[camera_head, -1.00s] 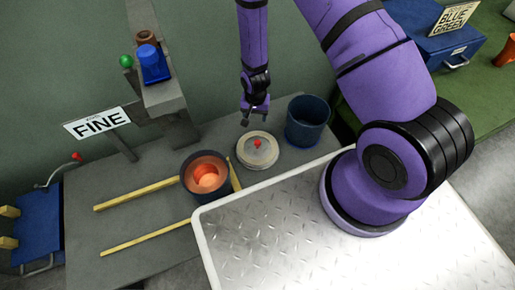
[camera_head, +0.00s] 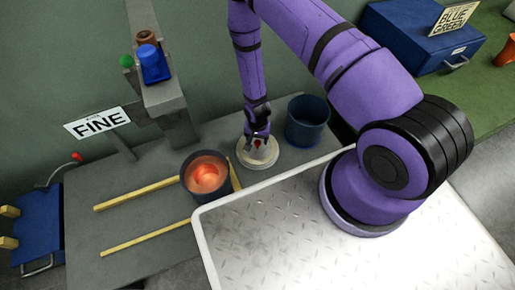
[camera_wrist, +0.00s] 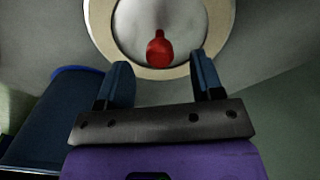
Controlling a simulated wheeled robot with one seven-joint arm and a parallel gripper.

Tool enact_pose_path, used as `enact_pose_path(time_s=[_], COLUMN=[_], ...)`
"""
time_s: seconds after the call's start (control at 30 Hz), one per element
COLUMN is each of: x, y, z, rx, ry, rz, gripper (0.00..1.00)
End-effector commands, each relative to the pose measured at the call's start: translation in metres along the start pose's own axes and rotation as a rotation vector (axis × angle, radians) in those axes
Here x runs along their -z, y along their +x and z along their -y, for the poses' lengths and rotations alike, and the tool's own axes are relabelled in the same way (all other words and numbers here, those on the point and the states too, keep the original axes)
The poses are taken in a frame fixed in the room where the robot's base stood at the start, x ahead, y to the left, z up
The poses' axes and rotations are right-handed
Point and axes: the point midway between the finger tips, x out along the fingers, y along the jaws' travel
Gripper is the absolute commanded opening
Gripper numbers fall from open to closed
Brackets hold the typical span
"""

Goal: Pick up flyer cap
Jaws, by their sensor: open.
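The flyer cap (camera_head: 259,157) looks like a round pale disc with a cream rim and a small red knob in its middle. It lies on the grey surface between the dark orange-lined pot and the blue bin. In the wrist view the cap (camera_wrist: 190,62) fills the top middle, and its red knob (camera_wrist: 159,48) stands just beyond and between my fingertips. My gripper (camera_head: 257,142) is over the cap, pointing down, with its fingers apart around the line of the knob. The gripper (camera_wrist: 162,75) holds nothing. The head view partly hides the knob behind my fingers.
A dark pot with a glowing orange inside (camera_head: 207,177) stands just left of the cap. A blue bin (camera_head: 307,121) stands close on the right. Yellow rails (camera_head: 137,193) lie to the left. A grey post (camera_head: 166,99) with blue and brown pieces rises behind.

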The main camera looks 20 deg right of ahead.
Motion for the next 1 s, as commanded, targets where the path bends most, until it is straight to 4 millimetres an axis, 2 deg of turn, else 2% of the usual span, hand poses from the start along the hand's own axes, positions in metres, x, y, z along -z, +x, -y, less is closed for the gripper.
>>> enact_pose_path(time_s=[0.1,0.23,0.57,0.67,0.83,1.0], x=[-0.003,-0.003,-0.003,-0.003,-0.003,-0.003], y=[0.018,0.033,0.039,0.039,0.039,0.039], z=[-0.001,-0.001,0.000,0.000,0.000,0.000], rx=[-0.002,-0.001,-0.001,-0.001,-0.001,0.000], ry=[0.000,0.000,0.001,0.000,0.000,0.000], rz=[0.001,0.001,0.000,0.000,0.000,0.000], gripper=[0.61,0.61,0.61,0.42,0.03,0.01])
